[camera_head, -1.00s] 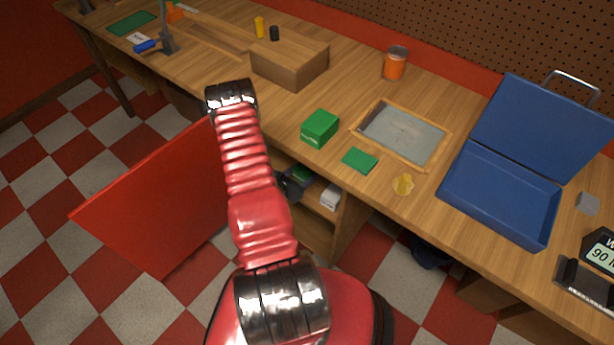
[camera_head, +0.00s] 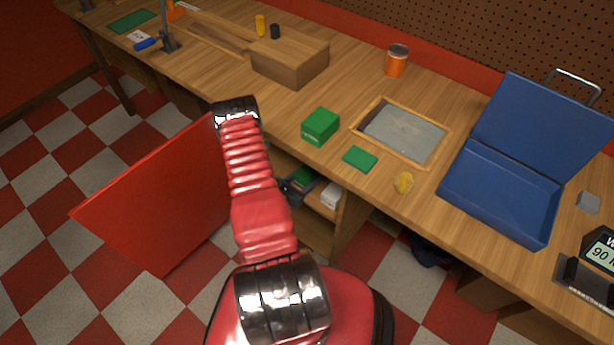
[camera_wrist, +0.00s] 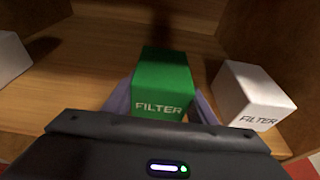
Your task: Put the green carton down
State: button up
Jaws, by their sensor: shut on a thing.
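The green carton (camera_wrist: 163,80), marked FILTER, is between the two fingers of my gripper (camera_wrist: 160,98) in the wrist view. My gripper is shut on it, inside a wooden compartment under the bench top. The carton looks upright and is over or on the compartment floor (camera_wrist: 75,95); I cannot tell whether it touches. In the head view a little of the green carton (camera_head: 303,177) shows below the bench edge, and my arm hides much of my gripper.
A white FILTER carton (camera_wrist: 252,95) stands close on the right, another white carton (camera_wrist: 10,58) at the left. A compartment wall (camera_wrist: 275,40) rises on the right. On the bench top are a green box (camera_head: 320,126), a framed tray (camera_head: 441,140) and an open blue case (camera_head: 500,192).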

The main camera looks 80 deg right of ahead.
jog(key=shift+f, duration=0.1)
jog(key=o, duration=1.2)
jog(key=shift+v, duration=6)
jog(key=shift+w, duration=0.1)
